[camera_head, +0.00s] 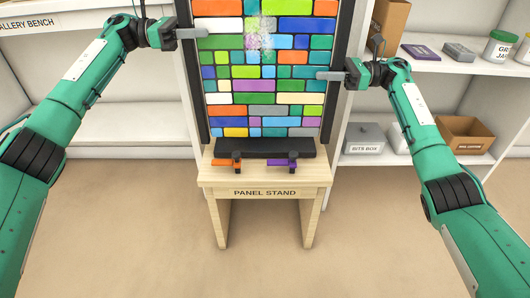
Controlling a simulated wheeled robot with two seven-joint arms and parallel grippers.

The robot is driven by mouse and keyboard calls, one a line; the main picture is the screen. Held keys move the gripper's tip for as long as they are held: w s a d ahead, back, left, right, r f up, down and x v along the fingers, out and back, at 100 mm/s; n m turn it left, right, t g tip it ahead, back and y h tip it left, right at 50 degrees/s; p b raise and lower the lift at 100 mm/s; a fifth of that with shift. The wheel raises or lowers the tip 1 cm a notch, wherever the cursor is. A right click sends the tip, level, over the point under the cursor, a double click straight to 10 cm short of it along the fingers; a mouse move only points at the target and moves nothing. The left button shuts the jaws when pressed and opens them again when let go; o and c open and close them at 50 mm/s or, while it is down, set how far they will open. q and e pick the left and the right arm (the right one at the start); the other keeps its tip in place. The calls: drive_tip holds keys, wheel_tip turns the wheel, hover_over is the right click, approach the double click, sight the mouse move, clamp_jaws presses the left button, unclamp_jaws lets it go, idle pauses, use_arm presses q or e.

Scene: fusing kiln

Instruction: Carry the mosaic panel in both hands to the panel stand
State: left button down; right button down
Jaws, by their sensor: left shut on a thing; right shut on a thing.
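The mosaic panel (254,85), rows of coloured glass bricks in a dark frame, is upright in the upper middle, its top cut off by the picture edge. My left gripper (194,33) is shut on its left edge, high up. My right gripper (330,75) is shut on its right edge, lower in the picture. The panel stand (264,193) is a light wooden table with a dark ledge (264,148) on top. The panel's bottom edge shows just above the ledge; I cannot tell whether it touches the stand.
An orange clamp (227,163) and a purple clamp (283,163) lie at the stand's front. The gallery bench (70,20) is at left. Shelves at right hold a grey bits box (364,145), a brown carton (465,137) and a jar (499,46). The floor in front is clear.

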use_arm(q)
drive_tip(key=shift+a+f, duration=0.1)
drive_tip(key=shift+f, duration=0.1)
use_arm(e)
drive_tip(key=shift+d+f, duration=0.1)
drive_tip(key=shift+f, duration=0.1)
use_arm(q)
drive_tip(key=c, duration=1.6)
unclamp_jaws()
drive_tip(key=shift+f, duration=0.1)
use_arm(e)
drive_tip(key=c, duration=1.6)
unclamp_jaws()
drive_tip(key=shift+f, duration=0.15)
use_arm(q)
drive_tip(key=o, duration=0.4)
use_arm(e)
drive_tip(key=o, duration=0.4)
use_arm(q)
drive_tip(key=shift+o, duration=0.2)
use_arm(e)
drive_tip(key=shift+o, duration=0.2)
use_arm(q)
drive_tip(key=a, duration=1.2)
use_arm(e)
drive_tip(key=d, duration=1.2)
